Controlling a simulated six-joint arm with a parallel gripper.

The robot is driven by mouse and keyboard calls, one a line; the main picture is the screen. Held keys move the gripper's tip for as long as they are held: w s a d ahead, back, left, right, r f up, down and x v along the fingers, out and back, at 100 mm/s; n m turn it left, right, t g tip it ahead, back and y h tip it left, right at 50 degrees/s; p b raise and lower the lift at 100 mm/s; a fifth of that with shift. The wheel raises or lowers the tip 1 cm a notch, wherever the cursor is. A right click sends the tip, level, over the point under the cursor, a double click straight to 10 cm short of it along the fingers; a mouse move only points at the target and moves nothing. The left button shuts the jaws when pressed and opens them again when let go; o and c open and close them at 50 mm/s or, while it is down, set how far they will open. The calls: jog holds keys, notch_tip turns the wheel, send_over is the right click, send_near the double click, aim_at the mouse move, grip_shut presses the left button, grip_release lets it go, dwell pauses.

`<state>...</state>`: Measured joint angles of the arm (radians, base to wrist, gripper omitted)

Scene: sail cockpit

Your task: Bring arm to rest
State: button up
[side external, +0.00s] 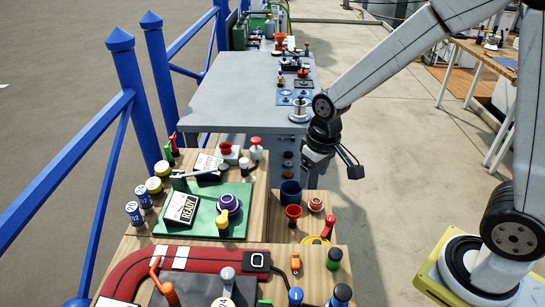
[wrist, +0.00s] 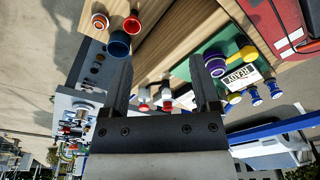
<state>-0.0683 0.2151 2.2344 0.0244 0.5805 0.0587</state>
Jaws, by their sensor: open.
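My gripper (side external: 316,165) hangs from the arm's wrist at the right edge of the wooden work table, above the floor side of it in the side external view. In the wrist view my gripper (wrist: 162,90) shows two dark fingers spread wide apart, with nothing between them close by. It is open and empty. No held object shows in either view. A dark blue cup (side external: 291,192) and a red funnel-like cup (side external: 293,212) stand on the wooden table just below and left of the gripper, apart from it.
A green board (side external: 237,190) with a READY sign (side external: 182,209) and a purple knob (side external: 229,204) lies on the table. A grey cabinet (side external: 235,85) stands behind. Blue railing (side external: 128,80) runs along the left.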

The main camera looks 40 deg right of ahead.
jog(key=s+d+t, duration=0.1)
jog(key=s+d, duration=0.1)
jog(key=s, duration=0.5)
jog(key=shift+s+d+f, duration=0.2)
jog(key=shift+d+f, duration=0.15)
jog(key=shift+f, duration=0.1)
